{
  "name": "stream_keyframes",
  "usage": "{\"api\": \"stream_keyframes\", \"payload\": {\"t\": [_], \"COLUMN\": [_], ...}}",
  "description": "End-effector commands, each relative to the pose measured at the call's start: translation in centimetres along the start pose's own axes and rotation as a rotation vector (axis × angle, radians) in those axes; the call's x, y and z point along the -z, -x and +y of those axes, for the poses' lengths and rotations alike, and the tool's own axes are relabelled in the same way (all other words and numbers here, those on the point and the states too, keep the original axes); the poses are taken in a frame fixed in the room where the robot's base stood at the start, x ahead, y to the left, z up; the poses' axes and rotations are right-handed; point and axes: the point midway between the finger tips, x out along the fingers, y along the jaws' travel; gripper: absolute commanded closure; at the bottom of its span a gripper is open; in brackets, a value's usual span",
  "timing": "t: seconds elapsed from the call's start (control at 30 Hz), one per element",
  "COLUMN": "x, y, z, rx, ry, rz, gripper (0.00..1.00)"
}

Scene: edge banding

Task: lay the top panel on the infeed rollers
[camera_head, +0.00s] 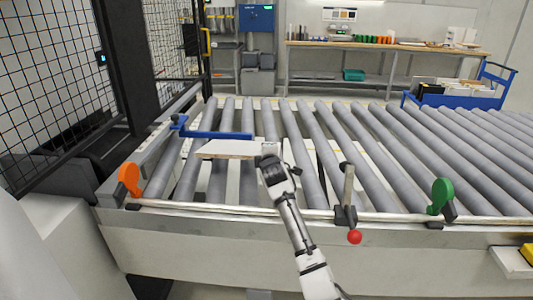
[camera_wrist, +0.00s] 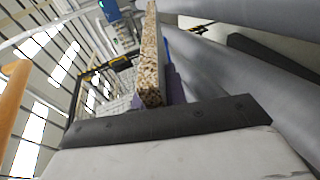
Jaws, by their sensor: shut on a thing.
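The panel (camera_head: 228,148) is a thin pale board with a speckled chipboard edge. In the head view it lies roughly flat over the left part of the infeed rollers (camera_head: 320,140), in front of a blue bar (camera_head: 215,134). My gripper (camera_head: 268,160) is at its right end, shut on it. In the wrist view the panel (camera_wrist: 150,65) is seen edge-on, running away from the dark gripper (camera_wrist: 165,120), with grey rollers (camera_wrist: 245,75) close on the right. I cannot tell whether the panel touches the rollers.
An orange paddle (camera_head: 130,180) and a green paddle (camera_head: 441,194) stand on the front rail. A lever with a red knob (camera_head: 355,237) is right of my arm. Mesh fencing (camera_head: 50,75) stands left. Rollers to the right are bare. A blue cart (camera_head: 460,98) stands behind.

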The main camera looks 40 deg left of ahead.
Motion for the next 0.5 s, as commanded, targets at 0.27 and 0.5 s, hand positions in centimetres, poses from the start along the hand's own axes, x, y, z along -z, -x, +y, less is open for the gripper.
{"api": "stream_keyframes", "payload": {"t": [0.27,0.5], "x": [-0.2,-0.2], "y": [-0.7,-1.0], "z": [-2.2,-3.3], "rx": [-0.007,-0.006], "ry": [-0.001,-0.001], "rz": [0.001,0.001], "gripper": [1.00,1.00]}}
